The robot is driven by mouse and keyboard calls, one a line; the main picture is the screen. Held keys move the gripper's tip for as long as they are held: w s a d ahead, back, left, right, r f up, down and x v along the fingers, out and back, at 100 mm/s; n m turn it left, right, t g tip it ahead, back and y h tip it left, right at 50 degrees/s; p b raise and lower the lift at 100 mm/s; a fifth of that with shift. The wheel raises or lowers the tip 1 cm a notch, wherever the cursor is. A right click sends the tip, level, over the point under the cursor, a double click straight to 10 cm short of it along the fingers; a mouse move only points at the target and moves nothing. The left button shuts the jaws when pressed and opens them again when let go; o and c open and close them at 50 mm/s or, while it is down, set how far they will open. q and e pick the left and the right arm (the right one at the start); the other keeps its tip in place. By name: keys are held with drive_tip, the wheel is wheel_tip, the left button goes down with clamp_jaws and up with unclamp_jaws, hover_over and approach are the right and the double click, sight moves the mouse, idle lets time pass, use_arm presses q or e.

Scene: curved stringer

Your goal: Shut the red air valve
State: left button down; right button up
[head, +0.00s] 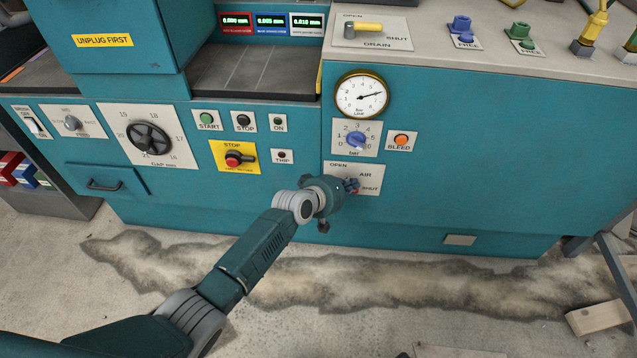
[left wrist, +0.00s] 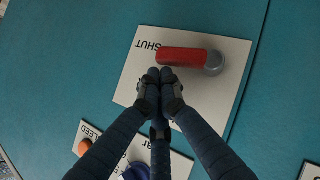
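The red air valve lever (left wrist: 182,56) shows in the left wrist view on a white plate (left wrist: 230,82). Its grey pivot is at the right, and the handle points left, just beside the SHUT lettering. In the head view the OPEN/AIR/SHUT plate (head: 340,167) is on the teal front panel; my gripper hides the lever there. My left gripper (head: 351,186) is in front of this plate. In the left wrist view its fingertips (left wrist: 163,74) are together at the handle's lower edge near its free end, not around it. I cannot tell whether they touch. My right gripper is not in view.
Above the plate are the blue bar knob (head: 355,140), the orange BLEED button (head: 401,140) and a pressure gauge (head: 361,95). A red stop button (head: 233,159) is to the left. A wooden block (head: 598,317) lies on the floor at right. The panel right of the plate is clear.

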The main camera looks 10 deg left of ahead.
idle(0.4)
use_arm(q)
drive_tip(key=v, duration=1.2)
idle(0.3)
